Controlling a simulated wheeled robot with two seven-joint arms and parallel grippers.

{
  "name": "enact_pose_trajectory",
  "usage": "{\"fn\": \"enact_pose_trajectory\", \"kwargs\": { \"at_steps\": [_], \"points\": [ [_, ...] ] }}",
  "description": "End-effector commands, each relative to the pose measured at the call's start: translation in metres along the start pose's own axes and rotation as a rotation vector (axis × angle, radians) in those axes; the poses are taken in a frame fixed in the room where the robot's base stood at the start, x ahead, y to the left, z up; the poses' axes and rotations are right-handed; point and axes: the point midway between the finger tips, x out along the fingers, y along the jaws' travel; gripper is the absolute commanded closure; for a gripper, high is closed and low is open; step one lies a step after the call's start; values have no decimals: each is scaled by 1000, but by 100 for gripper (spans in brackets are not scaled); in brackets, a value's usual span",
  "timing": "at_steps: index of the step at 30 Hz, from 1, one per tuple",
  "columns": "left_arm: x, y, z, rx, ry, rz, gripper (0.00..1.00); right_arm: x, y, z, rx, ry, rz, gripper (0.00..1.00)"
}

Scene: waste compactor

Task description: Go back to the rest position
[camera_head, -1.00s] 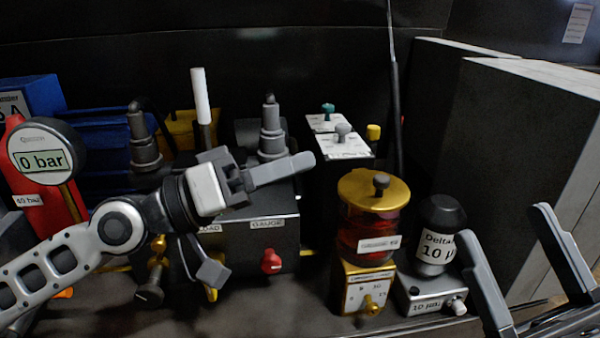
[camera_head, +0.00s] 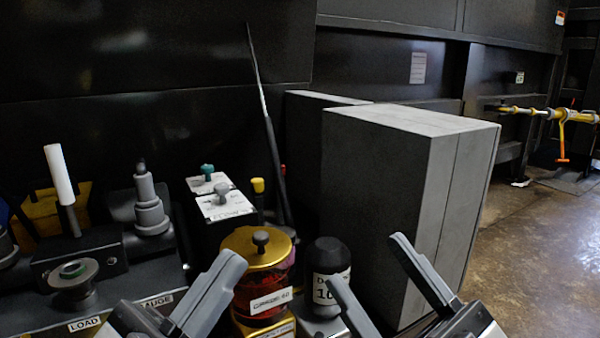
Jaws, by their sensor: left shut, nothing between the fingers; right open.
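My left gripper (camera_head: 226,268) is at the bottom of the head view, left of centre. Its grey fingers are shut with nothing between them and point up and to the right, in front of the gold-lidded red jar (camera_head: 258,252). My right gripper (camera_head: 366,258) is at the bottom, right of centre. Its two fingers are spread wide and empty, in front of the grey block. Both wrists are cut off by the bottom edge.
A black-capped bottle (camera_head: 328,262) stands between the grippers. Knobbed boxes (camera_head: 222,206), a panel with a round port (camera_head: 75,275) and a white stick (camera_head: 60,175) are further left. A large grey block (camera_head: 385,190) stands at centre right. The floor (camera_head: 540,260) beyond it is open.

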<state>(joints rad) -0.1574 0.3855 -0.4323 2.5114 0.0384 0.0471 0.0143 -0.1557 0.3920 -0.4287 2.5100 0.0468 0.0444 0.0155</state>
Motion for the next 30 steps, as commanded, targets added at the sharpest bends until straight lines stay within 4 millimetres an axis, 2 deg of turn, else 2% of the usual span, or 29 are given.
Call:
{"fn": "enact_pose_trajectory", "kwargs": {
  "at_steps": [1, 3, 9, 14, 20, 30],
  "points": [
    [12, -8, -7, -9, -42, -15, 100, 12, 8, -8, 10, -41, 15, 44],
    [18, -15, -5, -24, -103, -34, 100, 18, 15, -5, 22, -101, 36, 44],
    [31, -34, 2, -68, -294, -95, 100, 30, 33, 1, 66, -290, 97, 44],
    [33, -48, 5, -118, -495, -154, 100, 33, 48, 4, 117, -489, 157, 44],
    [16, -57, 4, -196, -775, -228, 100, 16, 56, 2, 195, -770, 230, 44],
    [-41, -45, -19, -321, -1174, -318, 100, -41, 44, -21, 321, -1168, 320, 44]
  ]
}}
